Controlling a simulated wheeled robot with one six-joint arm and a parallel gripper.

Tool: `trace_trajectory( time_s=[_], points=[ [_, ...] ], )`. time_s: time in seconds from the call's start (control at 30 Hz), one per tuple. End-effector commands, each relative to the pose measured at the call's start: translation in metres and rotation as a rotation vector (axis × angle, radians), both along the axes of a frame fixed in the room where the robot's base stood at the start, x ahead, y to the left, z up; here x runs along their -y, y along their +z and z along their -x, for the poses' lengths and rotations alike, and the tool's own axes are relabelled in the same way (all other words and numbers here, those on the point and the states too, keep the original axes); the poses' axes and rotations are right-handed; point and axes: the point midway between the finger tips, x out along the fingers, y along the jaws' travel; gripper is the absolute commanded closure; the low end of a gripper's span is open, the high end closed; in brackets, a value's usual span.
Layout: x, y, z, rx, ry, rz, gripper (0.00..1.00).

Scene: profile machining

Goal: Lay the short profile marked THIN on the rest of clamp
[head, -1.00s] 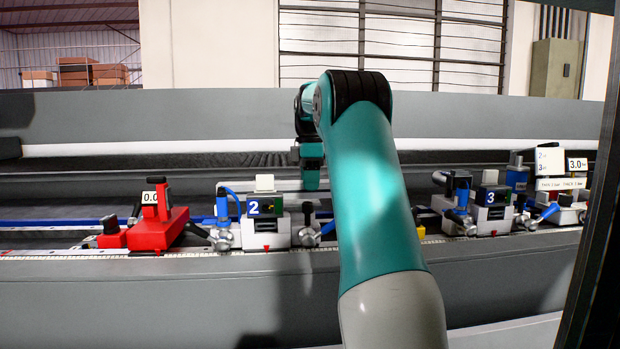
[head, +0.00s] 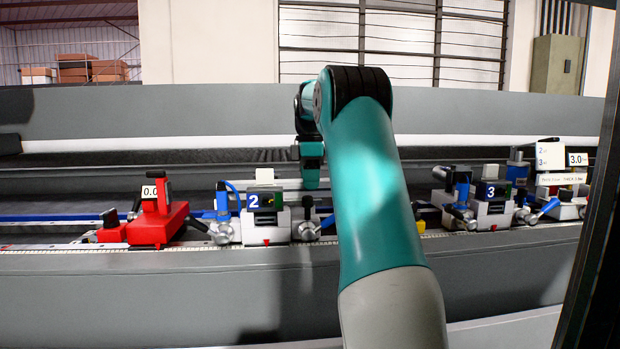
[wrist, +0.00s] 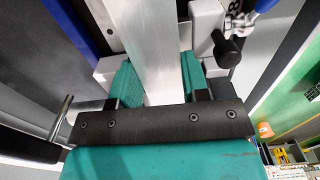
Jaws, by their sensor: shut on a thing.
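My gripper (head: 311,183) hangs behind clamp 2 (head: 268,220) in the head view. In the wrist view its two green fingers (wrist: 161,85) are shut on a pale, silvery flat profile (wrist: 161,50), which runs away between them. A pale bar shows beside the gripper in the head view (head: 288,184), just above and behind clamp 2. No THIN mark is readable on it. I cannot tell whether the profile touches the clamp's rest. Clamp 3 (head: 491,205) stands to the right, past my arm.
A red unit (head: 158,220) with a 0.0 display stands left of clamp 2. A 3.0 display (head: 578,159) and white label plates stand at the far right. A black-knobbed lever (wrist: 228,48) is close to the right finger. My arm hides the middle of the rail.

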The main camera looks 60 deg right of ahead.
Motion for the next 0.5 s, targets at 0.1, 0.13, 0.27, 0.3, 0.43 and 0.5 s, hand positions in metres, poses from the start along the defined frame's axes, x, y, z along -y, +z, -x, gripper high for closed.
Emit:
trace_trajectory(
  time_s=[0.1,0.13,0.27,0.3,0.43,0.5],
  points=[
    [0.0001,-0.0004,-0.0001,0.001,0.0,0.002,0.46],
    [0.0001,-0.0004,-0.0001,0.001,0.0,0.002,0.4],
    [0.0,-0.0005,0.0,0.001,0.0,0.001,0.28],
    [0.0,-0.0006,0.0,0.001,0.0,0.001,0.28],
    [0.0,-0.001,0.0,0.0,0.0,0.0,0.28],
    [0.0001,0.0015,-0.0001,0.0,0.0,0.0,0.28]
  ],
)
